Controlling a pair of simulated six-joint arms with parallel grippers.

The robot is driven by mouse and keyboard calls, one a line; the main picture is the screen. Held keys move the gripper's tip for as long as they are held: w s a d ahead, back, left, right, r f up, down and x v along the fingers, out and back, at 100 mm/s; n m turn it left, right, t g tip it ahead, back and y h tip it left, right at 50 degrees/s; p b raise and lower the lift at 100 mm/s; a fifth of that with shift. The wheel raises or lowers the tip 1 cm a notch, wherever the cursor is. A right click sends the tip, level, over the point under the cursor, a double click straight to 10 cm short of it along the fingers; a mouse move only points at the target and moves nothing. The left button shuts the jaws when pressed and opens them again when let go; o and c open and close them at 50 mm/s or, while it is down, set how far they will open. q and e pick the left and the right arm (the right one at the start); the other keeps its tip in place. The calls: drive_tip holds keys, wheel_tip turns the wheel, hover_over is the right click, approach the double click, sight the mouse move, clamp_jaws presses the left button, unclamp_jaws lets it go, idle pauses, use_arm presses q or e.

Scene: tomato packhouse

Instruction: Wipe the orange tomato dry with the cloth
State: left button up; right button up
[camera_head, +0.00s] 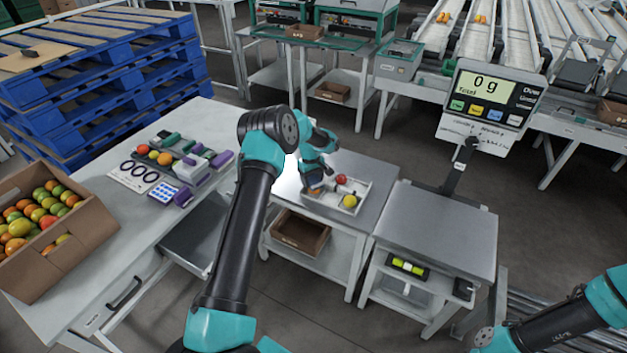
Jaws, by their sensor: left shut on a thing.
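My left gripper (314,190) reaches down into the left part of a white tray (369,188) on the grey middle table. It is shut on a small orange thing at its fingertips, which looks like the orange tomato (316,191); the fingers hide most of it. A red tomato (341,179) and a yellow tomato (349,201) lie in the same tray, to the right of the gripper. I cannot make out a cloth. My right arm shows at the lower right, but its gripper is out of the picture.
A cardboard box (88,252) of tomatoes stands on the left table, with colored tomatoes and small tools behind it. A scale with a display (490,95) reading 0 g has a bare platform (437,226) right of the tray. A brown crate (300,233) sits on the shelf below.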

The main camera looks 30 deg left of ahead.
idle(0.4)
use_arm(q)
drive_tip(key=shift+d, duration=0.1)
drive_tip(key=shift+s+d, duration=0.4)
drive_tip(key=shift+d, duration=0.35)
drive_tip(key=shift+s+d, duration=0.15)
drive_tip(key=shift+d, duration=0.05)
idle(0.6)
drive_tip(key=shift+a, duration=0.15)
drive_tip(key=shift+w+a+f, duration=0.1)
drive_tip(key=shift+w+a, duration=0.2)
drive_tip(key=shift+a, duration=0.2)
drive_tip(key=shift+w+a, duration=0.25)
drive_tip(key=shift+a, duration=0.2)
drive_tip(key=shift+s+d+f, duration=0.1)
